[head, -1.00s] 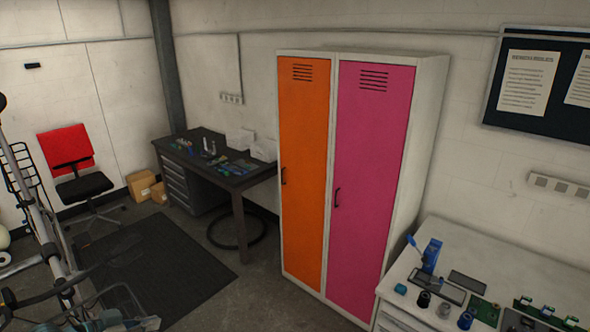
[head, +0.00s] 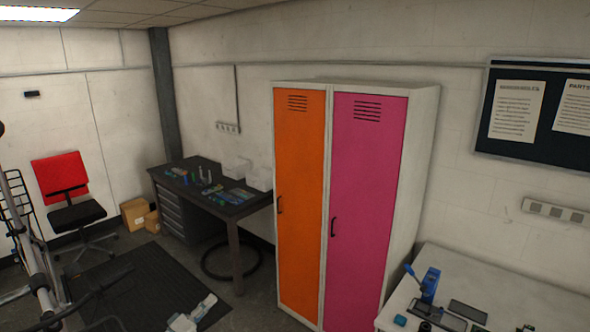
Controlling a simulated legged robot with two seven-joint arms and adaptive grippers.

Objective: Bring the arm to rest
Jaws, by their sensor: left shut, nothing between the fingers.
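My left gripper (head: 192,314) shows small and pale at the bottom edge of the head view, over the dark floor mat. It is shut and empty, and apart from the furniture. Most of the arm behind it is cut off by the lower edge of the picture. My right gripper is not in view.
A bike (head: 45,285) stands at the left edge. A dark desk (head: 238,207) with small items, an orange locker (head: 300,200) and a pink locker (head: 362,200) stand along the wall. A white workbench (head: 510,300) is at lower right. The mat (head: 150,280) looks mostly clear.

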